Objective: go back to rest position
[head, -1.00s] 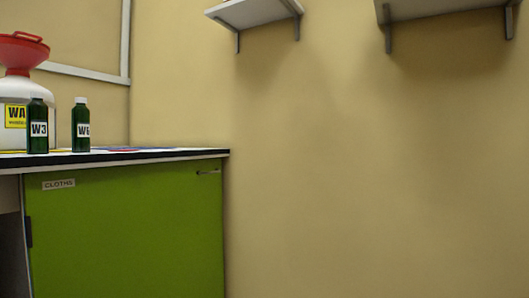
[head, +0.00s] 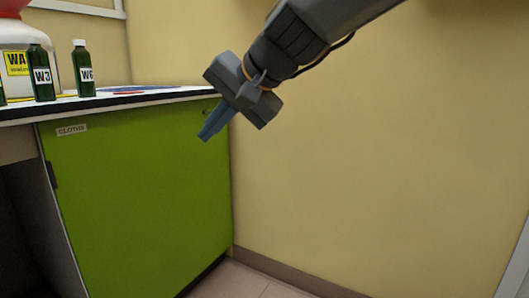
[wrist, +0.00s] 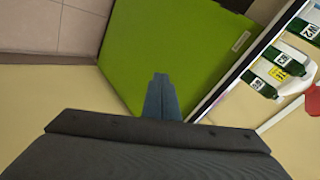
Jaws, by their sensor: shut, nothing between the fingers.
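My gripper (head: 207,136) shows in the head view in front of the right end of the green cupboard (head: 140,195). It points down and to the left, with its fingers together and nothing between them. In the wrist view my gripper (wrist: 161,80) also shows shut, with the green cupboard door (wrist: 175,45) beyond the fingertips. I cannot tell from the pictures how far the fingertips are from the door.
Green bottles W3 (head: 41,76) and W6 (head: 82,72) stand on the counter (head: 160,95), beside a white container with a yellow label (head: 15,50). A beige wall (head: 380,150) is at the right. The floor (head: 235,283) below looks clear.

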